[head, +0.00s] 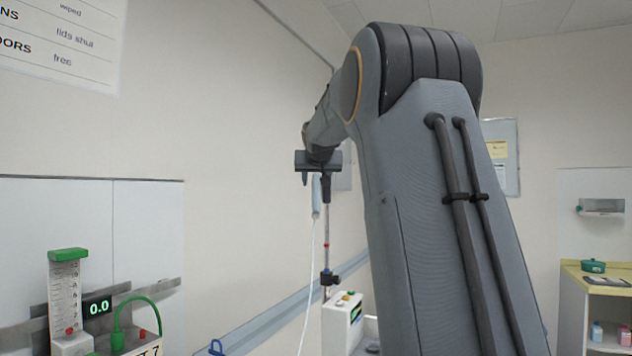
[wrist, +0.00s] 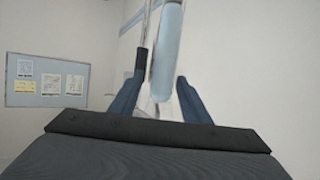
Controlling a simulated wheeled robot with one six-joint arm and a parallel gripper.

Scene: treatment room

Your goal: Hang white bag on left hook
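A pale bluish-white bag (head: 316,194), seen nearly edge-on, hangs below my gripper (head: 316,180) in the head view, with a thin white tube running down from it. In the wrist view the bag (wrist: 168,50) shows between the two fingers of my gripper (wrist: 162,82). The fingers are apart, with a gap visible on either side of the bag; whether they reach around it or stand short of it I cannot tell. The bag's top and what it hangs from are hidden. No hook can be made out in either view.
An upright pole (head: 327,235) stands close beside the bag, above a white device (head: 342,318). A blue-grey wall rail (head: 270,325) runs behind. Wall equipment (head: 70,300) is at lower left, a shelf unit (head: 590,310) at right. A notice board (wrist: 48,82) hangs at left.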

